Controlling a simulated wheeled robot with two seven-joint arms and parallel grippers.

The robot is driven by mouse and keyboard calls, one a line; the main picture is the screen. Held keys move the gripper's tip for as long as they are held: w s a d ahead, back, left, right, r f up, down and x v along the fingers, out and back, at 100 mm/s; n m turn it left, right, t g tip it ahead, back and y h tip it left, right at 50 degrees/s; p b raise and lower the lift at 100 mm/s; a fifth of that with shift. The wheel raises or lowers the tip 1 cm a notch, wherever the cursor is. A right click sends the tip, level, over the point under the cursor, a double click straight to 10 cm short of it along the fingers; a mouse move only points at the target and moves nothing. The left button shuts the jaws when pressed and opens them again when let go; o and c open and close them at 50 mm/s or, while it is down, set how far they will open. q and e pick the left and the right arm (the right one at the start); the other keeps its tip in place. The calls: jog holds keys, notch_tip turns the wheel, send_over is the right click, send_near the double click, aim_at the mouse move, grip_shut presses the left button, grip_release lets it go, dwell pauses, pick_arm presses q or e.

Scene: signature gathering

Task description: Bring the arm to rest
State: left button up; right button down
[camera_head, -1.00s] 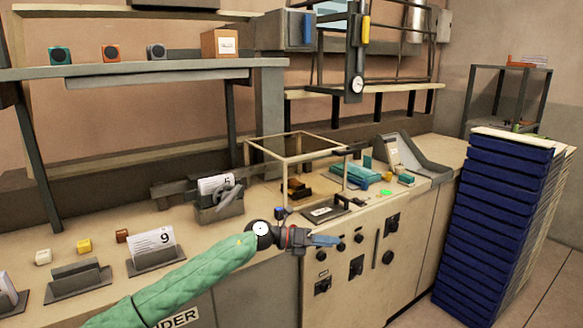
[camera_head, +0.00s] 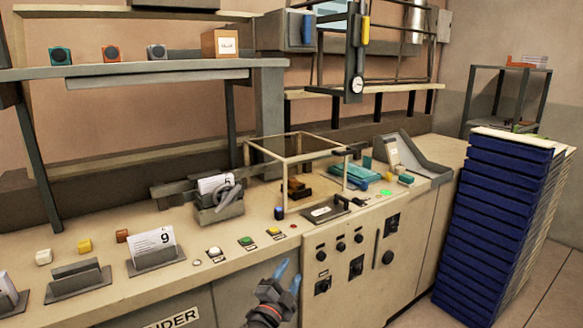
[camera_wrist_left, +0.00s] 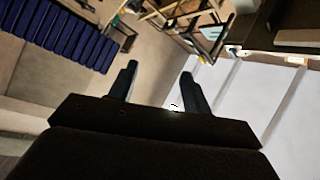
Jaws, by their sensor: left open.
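My left gripper (camera_head: 286,276) is low in the head view, in front of the counter's front face and below the counter top. Its two blue fingers are apart, with nothing between them. In the left wrist view the two dark fingers (camera_wrist_left: 159,88) are also spread and empty. My right gripper is in neither view.
The counter (camera_head: 232,256) carries several buttons, a holder with cards (camera_head: 218,197) and a number 9 card stand (camera_head: 154,249). A clear framed box (camera_head: 296,150) stands mid-counter. A tall blue stack (camera_head: 497,225) stands at the right, with bare floor beside it.

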pick_arm(q)
jog(key=s+a+f+n+g+y, duration=0.6)
jog(key=s+a+f+n+y, duration=0.2)
jog(key=s+a+f+n, duration=0.6)
jog(key=s+a+f+g, duration=0.2)
jog(key=s+f+g, duration=0.1)
jog(key=s, duration=0.6)
jog(key=s+a+f+n+g, duration=0.1)
jog(key=s+a+f+g, duration=0.25)
jog(key=s, duration=0.55)
jog(key=s+a+f+g, duration=0.1)
jog(key=s+f+g, duration=0.25)
jog(key=s, duration=0.45)
jog(key=s+d+f, duration=0.1)
jog(key=s+f, duration=0.1)
jog(key=f, duration=1.7)
jog(key=s+d+f+g, duration=0.1)
jog(key=s+d+f, duration=0.1)
jog(key=f, duration=1.7)
jog(key=shift+s+d+f+g, duration=0.2)
jog(key=shift+s+f+g, duration=0.1)
jog(key=shift+s, duration=0.4)
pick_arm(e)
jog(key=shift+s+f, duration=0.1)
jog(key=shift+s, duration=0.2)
